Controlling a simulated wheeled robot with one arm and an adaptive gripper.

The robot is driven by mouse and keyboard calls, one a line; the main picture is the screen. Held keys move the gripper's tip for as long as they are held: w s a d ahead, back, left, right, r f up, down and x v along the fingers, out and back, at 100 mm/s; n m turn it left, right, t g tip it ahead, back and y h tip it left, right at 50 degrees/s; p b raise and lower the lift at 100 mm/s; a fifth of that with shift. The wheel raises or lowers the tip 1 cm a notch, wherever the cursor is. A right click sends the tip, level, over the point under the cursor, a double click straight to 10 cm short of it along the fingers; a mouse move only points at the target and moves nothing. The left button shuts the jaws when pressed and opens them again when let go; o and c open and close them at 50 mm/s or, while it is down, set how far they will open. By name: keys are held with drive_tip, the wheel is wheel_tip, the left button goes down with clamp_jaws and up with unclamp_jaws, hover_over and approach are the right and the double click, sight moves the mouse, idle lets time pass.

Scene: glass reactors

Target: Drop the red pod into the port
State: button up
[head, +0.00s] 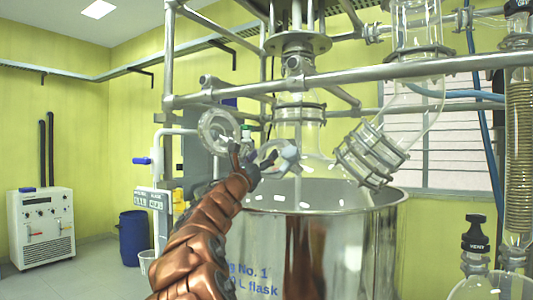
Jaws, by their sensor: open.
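My gripper (251,156) is open at the end of my copper-coloured arm, with its dark fingers spread and nothing visible between them. It is in front of the glass reactor flask (318,168), above the near left rim of the steel vessel. A round glass opening with a flange (218,130) faces me just above and left of the fingers. I cannot tell whether it is the port. A pale blue-white fitting (289,156) shows just right of the fingers; whether they touch it is unclear. I see no red pod in this view.
The large steel vessel (345,235) fills the lower middle. Metal frame bars (350,77) cross above my gripper. A tilted glass elbow with a clamped flange (370,153) is at right. Floor at left is open before a white cabinet (42,225).

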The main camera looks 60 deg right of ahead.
drive_tip(key=v, duration=0.8)
drive_tip(key=shift+a, duration=0.1)
idle(1.6)
drive_tip(key=shift+s, duration=0.1)
